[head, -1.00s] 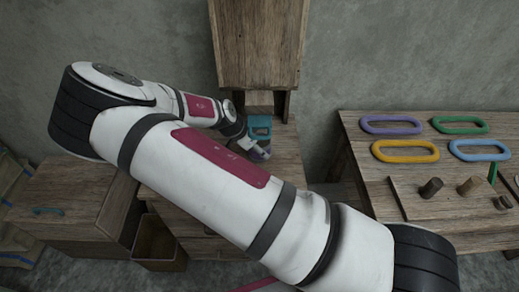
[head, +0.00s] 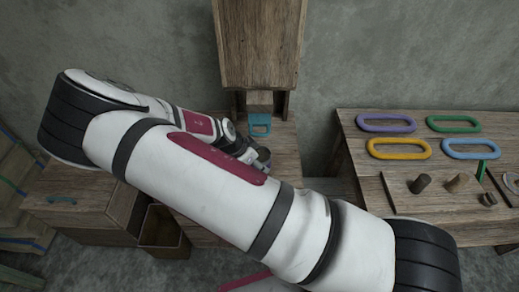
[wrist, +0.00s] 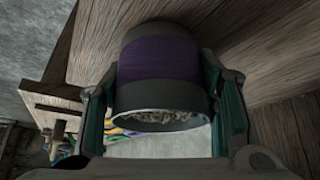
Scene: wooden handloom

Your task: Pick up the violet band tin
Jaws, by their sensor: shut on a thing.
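The violet band tin (wrist: 158,60) fills the middle of the wrist view. It is a dark grey tin with a broad violet band, and its open end shows pale, lumpy contents. My gripper (wrist: 163,88) is shut on it, with one finger on each side. In the head view the tin (head: 263,156) is small and dark at the end of my arm, beside my gripper (head: 254,157). My arm hides part of the surface there, and I cannot tell how far the tin is above the wood.
A wooden table (head: 350,165) at right holds purple, green, yellow and blue loops and dark pegs. A bin (head: 160,235) and a wooden chest (head: 75,205) are at left.

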